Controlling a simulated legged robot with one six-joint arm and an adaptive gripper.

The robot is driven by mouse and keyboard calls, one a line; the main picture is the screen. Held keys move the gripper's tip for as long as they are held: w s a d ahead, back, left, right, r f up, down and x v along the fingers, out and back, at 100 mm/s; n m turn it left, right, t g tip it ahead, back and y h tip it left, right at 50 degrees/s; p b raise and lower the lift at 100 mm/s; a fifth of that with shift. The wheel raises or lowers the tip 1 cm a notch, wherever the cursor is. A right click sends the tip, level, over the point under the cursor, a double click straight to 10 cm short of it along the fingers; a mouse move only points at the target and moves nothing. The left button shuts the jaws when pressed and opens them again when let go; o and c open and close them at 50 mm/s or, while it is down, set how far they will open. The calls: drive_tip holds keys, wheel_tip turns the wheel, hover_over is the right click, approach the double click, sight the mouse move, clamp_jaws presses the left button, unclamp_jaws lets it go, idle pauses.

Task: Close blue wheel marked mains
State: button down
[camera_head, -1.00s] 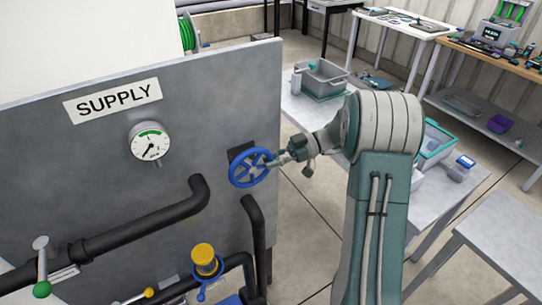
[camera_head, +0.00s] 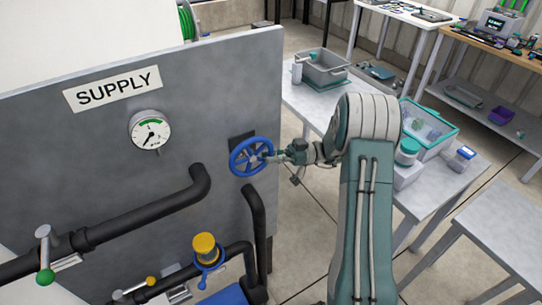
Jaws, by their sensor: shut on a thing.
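The blue wheel (camera_head: 237,169) is mounted on the grey panel at its right side, in the middle of the view. It is a round rim with spokes, in front of a dark square plate. My gripper (camera_head: 266,157) reaches it from the right and is shut on the wheel near its hub and right side. The gripper hides part of the wheel's right side. I cannot read a mains marking from here.
The grey panel (camera_head: 90,160) carries a SUPPLY sign (camera_head: 112,88), a pressure gauge (camera_head: 150,131) and black pipes (camera_head: 150,213). A green-tipped lever (camera_head: 44,255) and a yellow-capped fitting (camera_head: 205,247) sit lower. Tables with totes (camera_head: 325,68) stand at right.

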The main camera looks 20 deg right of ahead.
drive_tip(key=shift+f, duration=0.1)
drive_tip(key=c, duration=0.7)
unclamp_jaws()
drive_tip(key=shift+w, duration=0.1)
drive_tip(key=shift+o, duration=0.5)
drive_tip(key=shift+d, duration=0.15)
